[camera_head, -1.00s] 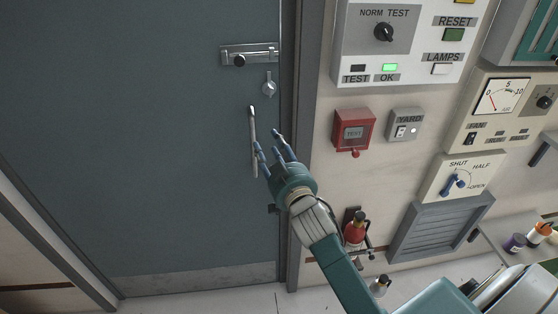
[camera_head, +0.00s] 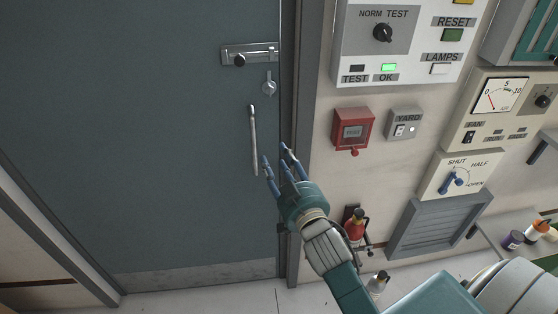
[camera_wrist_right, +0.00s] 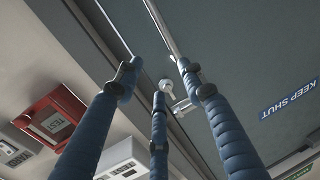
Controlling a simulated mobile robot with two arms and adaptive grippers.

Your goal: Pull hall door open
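The grey hall door (camera_head: 130,130) stands shut in its frame in the head view. Its vertical metal pull handle (camera_head: 253,140) is near the right edge. My right gripper (camera_head: 276,156) is just right of the handle's lower part, its blue fingers spread and empty. In the right wrist view, the handle (camera_wrist_right: 163,25) runs down from the top, its near end close to the right fingertip; I cannot tell whether they touch. The right gripper (camera_wrist_right: 157,72) shows open there too. My left gripper is not in view.
A slide bolt (camera_head: 248,55) and a small turn lock (camera_head: 269,87) sit above the handle. Right of the door frame are a red TEST box (camera_head: 352,129), a YARD switch (camera_head: 404,125) and a red extinguisher (camera_head: 355,226). The floor at the door is clear.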

